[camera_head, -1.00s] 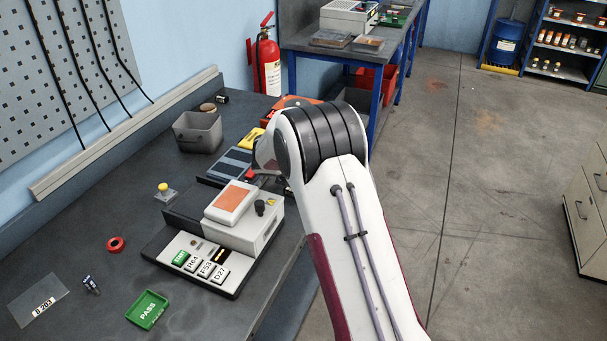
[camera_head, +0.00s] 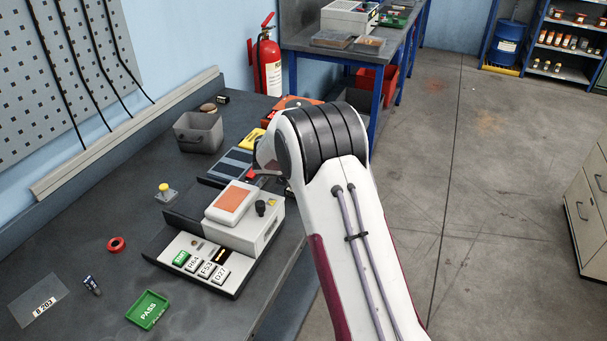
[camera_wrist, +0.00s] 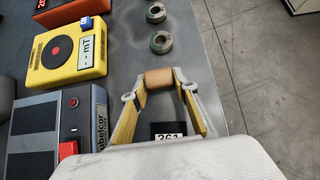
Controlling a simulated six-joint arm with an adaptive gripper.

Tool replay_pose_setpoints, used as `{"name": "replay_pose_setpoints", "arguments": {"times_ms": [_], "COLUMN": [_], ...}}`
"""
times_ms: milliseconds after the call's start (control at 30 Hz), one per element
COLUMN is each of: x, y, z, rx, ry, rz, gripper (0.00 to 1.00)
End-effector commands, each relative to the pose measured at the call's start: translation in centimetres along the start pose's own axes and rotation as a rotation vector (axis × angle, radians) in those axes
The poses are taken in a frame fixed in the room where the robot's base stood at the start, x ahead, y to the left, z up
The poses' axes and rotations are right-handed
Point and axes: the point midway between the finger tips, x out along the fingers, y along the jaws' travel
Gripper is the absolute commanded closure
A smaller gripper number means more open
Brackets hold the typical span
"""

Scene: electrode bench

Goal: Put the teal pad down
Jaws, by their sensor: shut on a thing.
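In the wrist view, my gripper (camera_wrist: 159,84) is shut on a small tan-brown block (camera_wrist: 159,78), held between its two yellow-sided fingers. The block appears to be over the grey bench top, but I cannot tell whether it touches it. I see no clearly teal pad in either view. Two grey-green rings (camera_wrist: 161,42) lie beyond the block on the bench. A black label reading 261 (camera_wrist: 168,138) lies between the fingers, nearer my wrist. In the head view, my arm hides the gripper and the block.
A yellow meter (camera_wrist: 72,50) and a grey labelling device (camera_wrist: 52,135) stand left of the gripper. The bench edge (camera_wrist: 215,75) is close on the right, with floor beyond. In the head view, a white-topped device (camera_head: 235,210) and a grey bin (camera_head: 198,132) stand on the bench.

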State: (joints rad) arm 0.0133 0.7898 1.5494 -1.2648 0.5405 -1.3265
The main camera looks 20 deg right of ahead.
Motion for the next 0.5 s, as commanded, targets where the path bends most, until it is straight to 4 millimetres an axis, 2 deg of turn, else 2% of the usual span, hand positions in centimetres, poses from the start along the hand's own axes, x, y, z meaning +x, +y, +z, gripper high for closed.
{"name": "replay_pose_setpoints", "arguments": {"times_ms": [267,500], "x": [-1.1,-3.3], "y": [0.1,0.0], "z": [1.2,3.4], "rx": [0.003,0.004], "ry": [-0.003,-0.003], "rz": [0.001,0.001], "gripper": [0.93,0.93]}}
